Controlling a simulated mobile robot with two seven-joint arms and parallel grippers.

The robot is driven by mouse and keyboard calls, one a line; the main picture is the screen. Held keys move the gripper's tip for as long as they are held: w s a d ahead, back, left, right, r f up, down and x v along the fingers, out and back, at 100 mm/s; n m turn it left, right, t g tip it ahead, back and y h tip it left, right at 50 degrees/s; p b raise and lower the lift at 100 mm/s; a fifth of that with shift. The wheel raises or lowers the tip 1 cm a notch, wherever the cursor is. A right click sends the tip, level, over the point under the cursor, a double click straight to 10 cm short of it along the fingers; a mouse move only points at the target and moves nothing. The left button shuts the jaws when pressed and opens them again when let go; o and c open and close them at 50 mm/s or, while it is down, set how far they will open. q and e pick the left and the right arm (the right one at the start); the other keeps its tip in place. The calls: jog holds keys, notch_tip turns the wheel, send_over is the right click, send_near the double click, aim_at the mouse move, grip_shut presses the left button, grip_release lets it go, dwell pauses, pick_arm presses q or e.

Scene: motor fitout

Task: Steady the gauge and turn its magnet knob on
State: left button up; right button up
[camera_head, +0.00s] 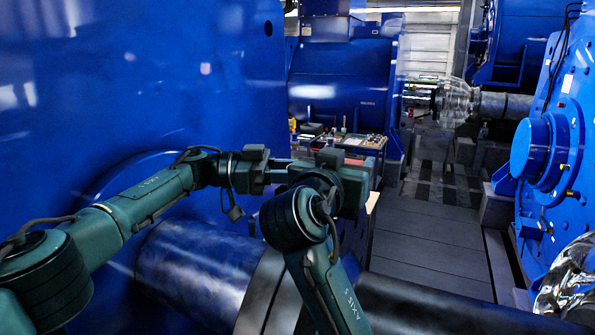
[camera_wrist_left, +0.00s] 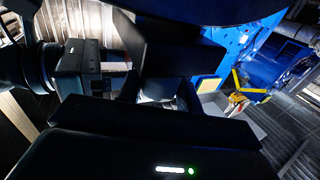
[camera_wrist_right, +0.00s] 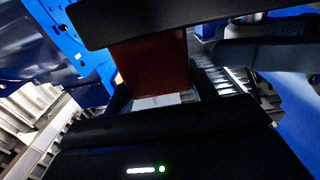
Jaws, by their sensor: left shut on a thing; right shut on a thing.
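My left gripper (camera_head: 288,174) reaches in from the left and meets my right gripper (camera_head: 318,168) above the dark shaft. In the right wrist view, a red-brown block (camera_wrist_right: 150,65), seemingly part of the gauge, sits between the fingers of my right gripper (camera_wrist_right: 160,98). The right gripper is shut on it. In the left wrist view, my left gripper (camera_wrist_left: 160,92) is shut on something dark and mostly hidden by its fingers. I cannot make out the knob, its setting or the gauge's dial. In the head view the grippers hide most of the gauge.
A large steel shaft (camera_head: 200,270) lies below my arms, beside a big blue housing (camera_head: 130,90). A bench (camera_head: 372,146) with small items stands behind the grippers. A yellow and red item (camera_wrist_left: 237,98) shows in the left wrist view. Open floor (camera_head: 430,235) lies to the right.

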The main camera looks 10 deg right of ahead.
pick_arm(q)
jog(key=shift+g, duration=0.3)
jog(key=o, duration=1)
jog(key=shift+s+a, duration=0.1)
jog(key=shift+c, duration=0.2)
jog(key=v, duration=0.7)
jog(key=shift+a, duration=0.25)
